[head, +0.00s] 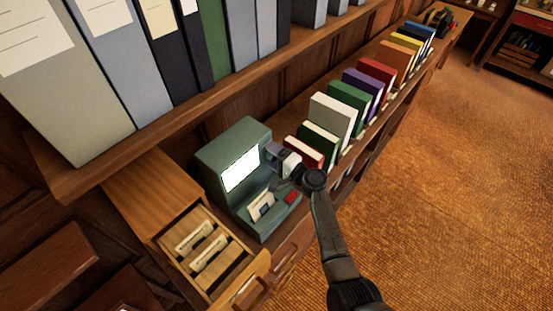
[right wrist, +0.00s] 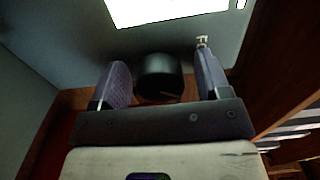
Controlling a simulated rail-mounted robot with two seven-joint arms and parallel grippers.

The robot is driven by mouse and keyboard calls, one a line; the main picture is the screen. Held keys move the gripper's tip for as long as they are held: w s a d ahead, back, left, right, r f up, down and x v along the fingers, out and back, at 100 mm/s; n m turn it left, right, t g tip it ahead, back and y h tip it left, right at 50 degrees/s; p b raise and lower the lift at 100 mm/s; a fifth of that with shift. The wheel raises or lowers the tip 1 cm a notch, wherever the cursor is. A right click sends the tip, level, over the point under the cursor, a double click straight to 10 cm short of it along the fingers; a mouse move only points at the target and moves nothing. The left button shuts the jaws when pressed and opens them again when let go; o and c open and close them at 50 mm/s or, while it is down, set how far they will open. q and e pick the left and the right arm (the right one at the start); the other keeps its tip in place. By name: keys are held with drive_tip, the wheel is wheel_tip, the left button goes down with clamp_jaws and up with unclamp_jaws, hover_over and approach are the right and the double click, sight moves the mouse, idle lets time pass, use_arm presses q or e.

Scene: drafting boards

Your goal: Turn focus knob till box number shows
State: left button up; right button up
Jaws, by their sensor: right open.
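The grey-green reader (head: 226,152) stands on the shelf top with its screen (head: 241,170) lit white; I can read no number on it. The screen's lower edge also shows in the right wrist view (right wrist: 165,10). The fingers are open, one on each side of the knob, with visible gaps. In the head view my right gripper (head: 275,157) is at the reader's right side and hides the knob. My left gripper is not in view.
A card (head: 262,206) and a red button (head: 291,198) are at the reader's front. An open wooden drawer (head: 238,264) with cards is at its left. Several coloured books (head: 376,75) stand to the right. A shelf of large binders (head: 130,60) overhangs behind.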

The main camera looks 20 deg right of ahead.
idle(0.3)
drive_tip(key=n+b, duration=0.2)
drive_tip(key=b, duration=0.1)
drive_tip(key=n+b, duration=0.2)
drive_tip(key=b, duration=0.1)
drive_tip(key=shift+f+n, duration=0.35)
drive_tip(key=shift+n, duration=0.05)
drive_tip(key=shift+r+n+b, duration=0.35)
drive_tip(key=shift+n+b, duration=0.25)
drive_tip(key=shift+b, duration=0.05)
drive_tip(key=shift+c, duration=0.5)
